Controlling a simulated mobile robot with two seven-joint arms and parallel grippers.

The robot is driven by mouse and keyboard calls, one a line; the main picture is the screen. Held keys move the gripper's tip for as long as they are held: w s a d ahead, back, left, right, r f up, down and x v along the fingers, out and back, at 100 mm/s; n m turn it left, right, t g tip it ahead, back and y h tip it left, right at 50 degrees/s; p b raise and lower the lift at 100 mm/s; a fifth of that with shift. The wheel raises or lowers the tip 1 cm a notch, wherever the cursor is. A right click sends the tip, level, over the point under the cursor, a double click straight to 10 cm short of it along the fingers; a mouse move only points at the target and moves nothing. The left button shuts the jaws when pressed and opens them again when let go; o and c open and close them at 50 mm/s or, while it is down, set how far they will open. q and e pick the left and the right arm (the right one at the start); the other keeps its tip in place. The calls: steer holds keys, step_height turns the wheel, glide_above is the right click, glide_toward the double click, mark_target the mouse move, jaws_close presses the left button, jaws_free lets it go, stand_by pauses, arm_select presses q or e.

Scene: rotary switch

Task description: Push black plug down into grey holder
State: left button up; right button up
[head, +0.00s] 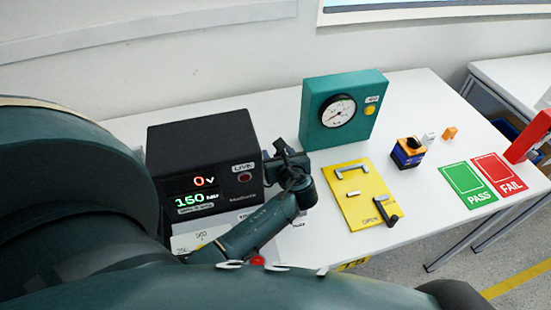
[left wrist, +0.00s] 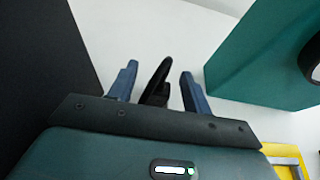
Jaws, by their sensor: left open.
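My left gripper (head: 287,160) is just right of the black meter box, low over the white table. In the left wrist view its two blue fingers (left wrist: 160,73) stand apart, with a slim black piece (left wrist: 157,84) between them, likely the black plug. Gaps show on both sides of this piece, so the fingers do not clasp it. Its lower end is hidden behind the gripper body. In the head view the gripper and forearm cover this spot, and I cannot make out the grey holder in either view. My right gripper is not in view.
The black meter box (head: 207,150) stands close on the left. A teal gauge box (head: 362,118) stands behind to the right. A yellow board with grey handles (head: 352,182), an orange-and-black switch (head: 408,153) and PASS (head: 467,186) and FAIL (head: 499,174) cards lie further right.

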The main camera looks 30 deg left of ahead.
arm_select(q)
steer(key=shift+d, duration=0.15)
steer(key=shift+c, duration=0.8)
steer(key=c, duration=0.9)
steer(key=shift+r, duration=0.1)
jaws_close()
